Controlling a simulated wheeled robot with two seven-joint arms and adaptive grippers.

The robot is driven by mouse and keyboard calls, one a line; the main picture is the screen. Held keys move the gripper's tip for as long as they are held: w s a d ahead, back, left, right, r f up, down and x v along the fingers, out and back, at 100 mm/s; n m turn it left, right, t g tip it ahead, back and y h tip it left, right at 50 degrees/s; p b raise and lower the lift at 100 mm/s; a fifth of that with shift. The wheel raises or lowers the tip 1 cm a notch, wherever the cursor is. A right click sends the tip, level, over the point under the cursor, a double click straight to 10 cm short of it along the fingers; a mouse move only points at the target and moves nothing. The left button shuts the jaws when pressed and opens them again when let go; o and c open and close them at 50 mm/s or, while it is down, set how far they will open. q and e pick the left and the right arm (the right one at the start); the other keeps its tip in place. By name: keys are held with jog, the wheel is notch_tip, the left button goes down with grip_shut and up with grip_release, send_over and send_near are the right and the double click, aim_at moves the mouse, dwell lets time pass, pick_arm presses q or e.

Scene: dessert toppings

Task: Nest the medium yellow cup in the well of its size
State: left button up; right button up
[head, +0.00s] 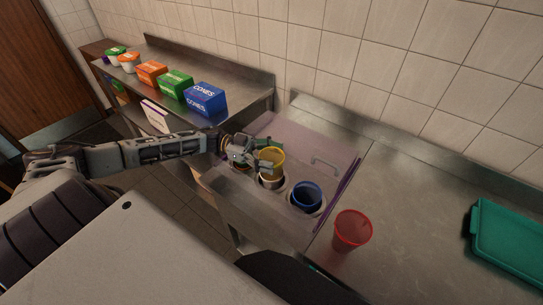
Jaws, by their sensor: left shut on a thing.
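The medium yellow cup (272,161) is upright, with its lower part at the mouth of the middle round well (270,182) in the steel counter. My left gripper (266,157) comes in from the left and is shut on the yellow cup near its upper left side. How deep the cup sits in the well cannot be told. A blue cup (307,195) sits in the well to the right. Another well to the left, by my gripper, is partly hidden. My right gripper is not in view.
A red cup (352,230) stands on the counter to the right, with a green tray (508,247) beyond. Colored boxes (204,98) and tubs line the back-left shelf. The counter between red cup and tray is clear.

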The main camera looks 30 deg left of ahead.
pick_arm(q)
jog(key=o, duration=0.9)
jog(key=shift+o, duration=0.2)
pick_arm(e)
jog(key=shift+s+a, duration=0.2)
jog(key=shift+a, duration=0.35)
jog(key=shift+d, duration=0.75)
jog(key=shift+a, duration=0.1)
